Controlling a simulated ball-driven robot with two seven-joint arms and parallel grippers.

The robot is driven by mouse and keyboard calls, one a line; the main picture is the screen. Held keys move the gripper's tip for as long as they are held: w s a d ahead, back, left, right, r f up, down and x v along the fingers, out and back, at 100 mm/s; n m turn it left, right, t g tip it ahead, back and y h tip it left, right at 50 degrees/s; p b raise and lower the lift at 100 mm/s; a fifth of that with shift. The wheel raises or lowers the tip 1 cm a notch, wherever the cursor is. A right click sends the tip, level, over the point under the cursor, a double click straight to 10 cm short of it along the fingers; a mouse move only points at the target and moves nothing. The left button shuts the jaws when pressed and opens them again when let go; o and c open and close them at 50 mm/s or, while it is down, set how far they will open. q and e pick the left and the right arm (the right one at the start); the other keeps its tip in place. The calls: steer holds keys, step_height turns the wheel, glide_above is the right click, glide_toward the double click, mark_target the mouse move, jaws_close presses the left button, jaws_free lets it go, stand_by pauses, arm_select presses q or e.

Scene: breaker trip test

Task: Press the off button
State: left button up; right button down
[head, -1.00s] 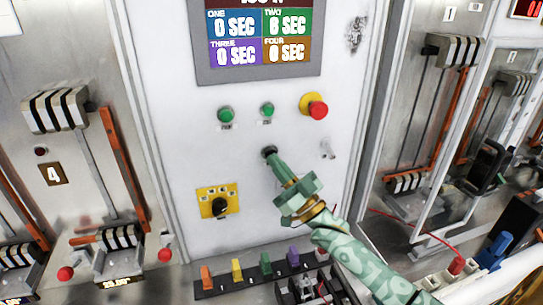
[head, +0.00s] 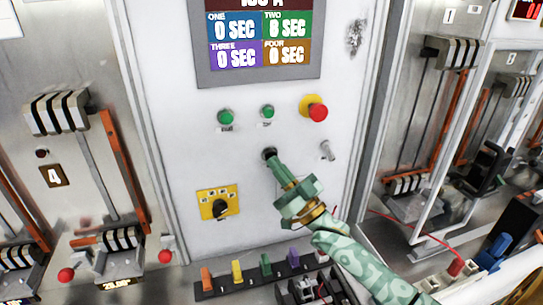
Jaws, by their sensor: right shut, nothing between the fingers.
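The white control panel (head: 170,130) faces me. A small black button (head: 269,153) sits on it below the green buttons; which button is the off button I cannot read from the labels. My right gripper (head: 273,160) is shut, with its tip at the black button; it seems to touch it and partly covers it. Two green buttons, left (head: 226,117) and right (head: 267,111), and a red mushroom button (head: 318,112) on a yellow base are above. My left gripper is not in view.
A display (head: 258,45) is at the panel top. A yellow plate with a black rotary knob (head: 220,207) is lower left, and a small metal switch (head: 327,150) is to the right. Several coloured plugs stand on a black strip (head: 222,285) below. Breaker bays flank the panel.

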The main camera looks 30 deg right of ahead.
steer(key=shift+s+a, duration=0.1)
steer(key=shift+s, duration=0.4)
steer(key=s+p, duration=0.1)
steer(key=s, duration=0.1)
steer(key=s+a+p, duration=0.1)
steer(key=s, duration=0.2)
steer(key=shift+a+p, duration=0.1)
steer(key=shift+p, duration=0.3)
steer(key=shift+w, duration=0.1)
stand_by(0.5)
